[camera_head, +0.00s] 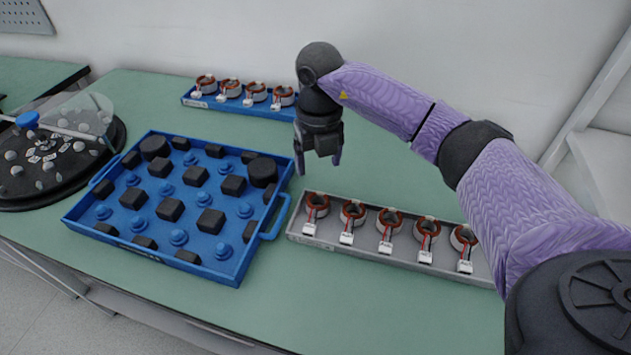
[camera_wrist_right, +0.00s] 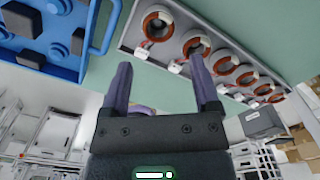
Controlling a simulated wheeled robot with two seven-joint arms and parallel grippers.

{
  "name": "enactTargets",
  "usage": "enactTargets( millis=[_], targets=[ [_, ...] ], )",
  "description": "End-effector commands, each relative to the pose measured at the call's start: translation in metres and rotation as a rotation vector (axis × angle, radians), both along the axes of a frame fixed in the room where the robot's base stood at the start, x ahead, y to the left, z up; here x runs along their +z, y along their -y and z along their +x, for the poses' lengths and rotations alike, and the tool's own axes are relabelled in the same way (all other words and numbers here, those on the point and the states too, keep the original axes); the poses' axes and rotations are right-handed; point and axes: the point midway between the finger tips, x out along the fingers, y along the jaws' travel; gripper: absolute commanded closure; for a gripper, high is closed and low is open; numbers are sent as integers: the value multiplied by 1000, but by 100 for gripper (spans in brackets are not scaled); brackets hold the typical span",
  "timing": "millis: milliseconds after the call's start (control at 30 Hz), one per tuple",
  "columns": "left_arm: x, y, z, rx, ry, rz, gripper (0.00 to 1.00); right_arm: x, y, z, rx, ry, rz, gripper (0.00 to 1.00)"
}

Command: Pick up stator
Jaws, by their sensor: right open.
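Several stators, copper-coloured rings with white connectors, sit in a row in a grey tray (camera_head: 335,244); the leftmost stator (camera_head: 316,205) is nearest my right gripper (camera_head: 319,168). That gripper is open and empty, pointing down above the table, behind and apart from the grey tray's left end. In the right wrist view, the open fingers (camera_wrist_right: 160,88) show below the row of stators, with one stator (camera_wrist_right: 196,45) just above the right finger. More stators (camera_head: 230,88) stand in a blue tray (camera_head: 240,107) at the back. My left gripper is not in view.
A blue tray (camera_head: 170,262) with handles holds black blocks and blue pegs, left of the right gripper. A round dark fixture (camera_head: 60,185) with a clear cover stands at the far left. Green tabletop (camera_head: 400,165) is clear behind the grey tray.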

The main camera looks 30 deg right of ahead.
Motion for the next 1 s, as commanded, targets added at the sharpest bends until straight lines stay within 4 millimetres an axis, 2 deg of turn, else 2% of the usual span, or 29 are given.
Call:
enactTargets(
  millis=[133, 300, 567, 633, 767, 800, 867, 1000],
  targets=[
    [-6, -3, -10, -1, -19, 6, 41, -16, 0, -1, 0, -5, 1, 21],
    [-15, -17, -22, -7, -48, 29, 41, -51, -1, -1, 0, -6, 1, 21],
    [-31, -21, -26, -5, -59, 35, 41, -97, -3, -5, 0, -5, 1, 21],
    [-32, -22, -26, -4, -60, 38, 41, -102, -3, -5, 0, -2, 1, 21],
    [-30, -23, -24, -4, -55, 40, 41, -100, -3, -5, 0, 0, 1, 21],
    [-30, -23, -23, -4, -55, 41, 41, -99, -3, -5, 0, 0, 1, 23],
    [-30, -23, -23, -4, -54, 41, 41, -99, -3, -5, 0, 0, 1, 36],
    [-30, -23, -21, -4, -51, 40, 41, -99, -3, -5, 0, 0, 1, 66]
  ],
)
